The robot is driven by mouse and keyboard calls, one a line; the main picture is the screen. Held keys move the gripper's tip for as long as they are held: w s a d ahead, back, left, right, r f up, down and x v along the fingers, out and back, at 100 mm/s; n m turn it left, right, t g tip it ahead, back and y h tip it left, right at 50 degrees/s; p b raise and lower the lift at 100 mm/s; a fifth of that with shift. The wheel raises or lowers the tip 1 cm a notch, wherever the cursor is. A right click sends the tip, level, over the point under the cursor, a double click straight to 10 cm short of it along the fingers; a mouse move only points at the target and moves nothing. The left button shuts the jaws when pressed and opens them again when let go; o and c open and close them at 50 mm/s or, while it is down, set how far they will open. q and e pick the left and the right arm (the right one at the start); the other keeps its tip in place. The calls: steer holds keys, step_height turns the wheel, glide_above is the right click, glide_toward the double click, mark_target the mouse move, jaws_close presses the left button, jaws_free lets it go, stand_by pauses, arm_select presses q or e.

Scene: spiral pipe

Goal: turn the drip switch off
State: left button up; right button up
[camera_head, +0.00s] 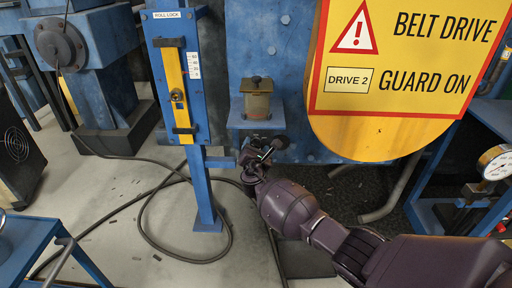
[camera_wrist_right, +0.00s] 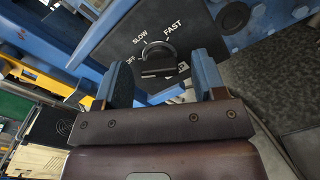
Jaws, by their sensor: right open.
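The drip switch (camera_wrist_right: 160,66) is a black knob with a bar-like handle on a dark panel (camera_wrist_right: 120,45) in the right wrist view. The panel is marked OFF, SLOW and FAST, with OFF at the left and FAST at the upper right. I cannot tell which mark the knob points at. My right gripper (camera_wrist_right: 165,80) is open, its two blue-grey fingers on either side of the knob in the picture; contact is not clear. In the head view my right gripper (camera_head: 259,152) is at the blue machine below a small amber reservoir and largely hides the switch. My left gripper is not in view.
The amber reservoir (camera_head: 257,100) sits on a blue bracket. A yellow BELT DRIVE guard (camera_head: 400,60) hangs to the right, above my right arm. A blue post with a yellow ROLL LOCK bar (camera_head: 175,90) stands to the left. Black hoses (camera_head: 145,222) lie on the floor.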

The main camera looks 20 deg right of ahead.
steer(key=p+v, duration=0.2)
steer(key=v, duration=0.8)
steer(key=shift+s, duration=0.15)
